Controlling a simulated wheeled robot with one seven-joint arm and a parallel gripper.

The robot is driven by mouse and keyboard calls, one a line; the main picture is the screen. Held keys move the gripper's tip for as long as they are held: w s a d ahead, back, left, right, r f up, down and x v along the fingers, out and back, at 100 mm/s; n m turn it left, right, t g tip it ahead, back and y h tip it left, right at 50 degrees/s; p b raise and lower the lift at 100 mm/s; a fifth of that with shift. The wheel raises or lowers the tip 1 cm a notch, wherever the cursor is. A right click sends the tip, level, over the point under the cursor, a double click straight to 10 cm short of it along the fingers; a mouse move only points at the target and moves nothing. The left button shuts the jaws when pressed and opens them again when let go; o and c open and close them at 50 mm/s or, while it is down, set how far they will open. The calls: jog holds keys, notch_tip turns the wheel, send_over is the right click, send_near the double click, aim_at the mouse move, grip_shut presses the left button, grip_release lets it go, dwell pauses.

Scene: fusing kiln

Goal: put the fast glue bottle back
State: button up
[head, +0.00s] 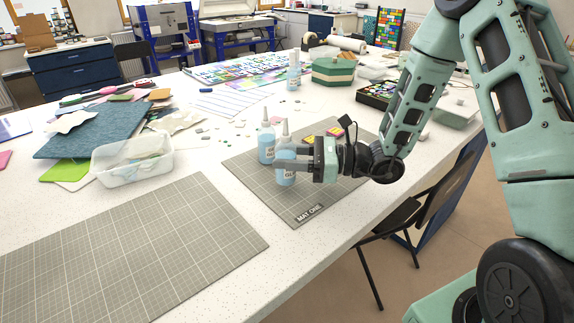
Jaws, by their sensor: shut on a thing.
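My gripper (284,167) reaches in from the right and is shut on a light-blue glue bottle (286,180) with a white label and a pale pointed nozzle. The bottle is upright over the grey gridded mat marked MAT ONE (315,203); I cannot tell whether its base touches the mat. A second, similar blue bottle (267,146) stands upright just behind and left of it, on the same mat. A third pale-blue bottle (293,72) stands farther back by the green box. The labels are too small to tell which is the fast glue.
A clear plastic tub (133,172) and blue sheets (92,138) lie to the left. A larger grey mat (130,250) at the front left is bare. Pink and yellow pieces (325,133) lie behind my gripper. A green box (333,78) stands farther back. A black chair (400,215) is beside the table.

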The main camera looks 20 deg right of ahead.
jog(key=shift+f, duration=1.05)
jog(key=shift+f, duration=0.1)
jog(key=shift+f, duration=0.15)
jog(key=o, duration=0.6)
jog(key=shift+o, duration=0.2)
